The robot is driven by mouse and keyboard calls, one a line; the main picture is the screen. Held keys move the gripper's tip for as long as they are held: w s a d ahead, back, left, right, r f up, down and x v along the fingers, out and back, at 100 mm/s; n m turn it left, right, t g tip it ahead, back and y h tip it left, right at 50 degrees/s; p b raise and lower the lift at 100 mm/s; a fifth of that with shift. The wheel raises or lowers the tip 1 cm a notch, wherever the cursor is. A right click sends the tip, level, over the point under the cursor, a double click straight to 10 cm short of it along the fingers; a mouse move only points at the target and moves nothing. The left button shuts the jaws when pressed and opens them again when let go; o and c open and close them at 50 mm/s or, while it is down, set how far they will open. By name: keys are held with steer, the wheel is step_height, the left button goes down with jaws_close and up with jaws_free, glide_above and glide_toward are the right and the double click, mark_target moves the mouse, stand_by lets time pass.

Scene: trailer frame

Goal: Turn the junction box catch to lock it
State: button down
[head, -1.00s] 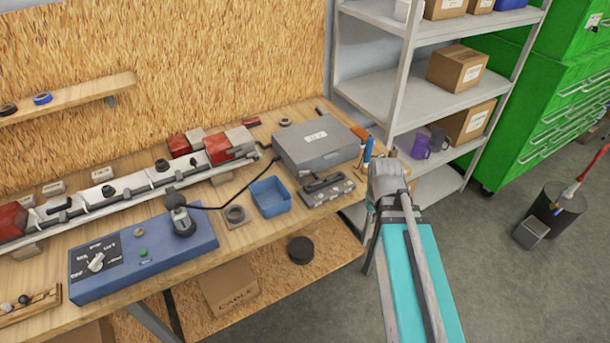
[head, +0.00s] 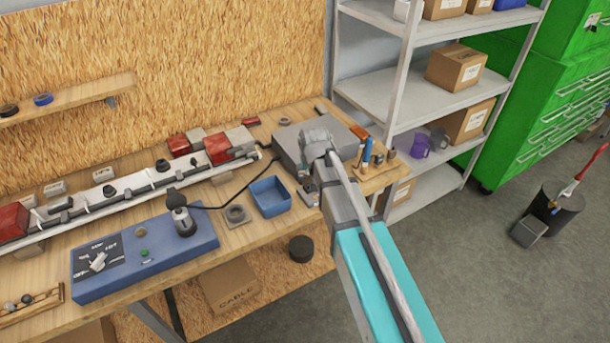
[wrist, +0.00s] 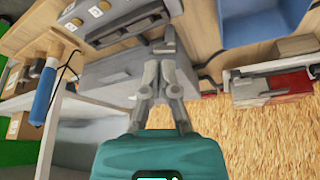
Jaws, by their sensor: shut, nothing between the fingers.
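The grey junction box (head: 287,143) stands on the workbench near its right end, partly hidden behind my arm. In the wrist view the box (wrist: 105,75) lies behind and to the left of my fingers. My gripper (wrist: 168,42) is shut and empty, with its fingers in front of the box. I cannot tell whether the fingertips touch anything. I cannot make out the catch or its position. In the head view the fingers are hidden by my arm.
A grey device with knobs (wrist: 105,12) lies close by the fingertips. A blue bin (head: 270,198) is left of the arm. Blue-handled tools (head: 366,152) stand right of the box. Shelves (head: 400,100) stand at right.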

mark_target(307, 187)
steer(key=shift+f, duration=0.1)
steer(key=b+x, duration=0.9)
steer(key=x, duration=0.1)
steer(key=shift+f+b, duration=0.1)
steer(key=shift+b, duration=0.2)
steer(key=shift+w+a, duration=0.2)
steer(key=shift+w, duration=0.75)
steer(key=shift+w+a, duration=0.2)
steer(key=shift+w, duration=0.8)
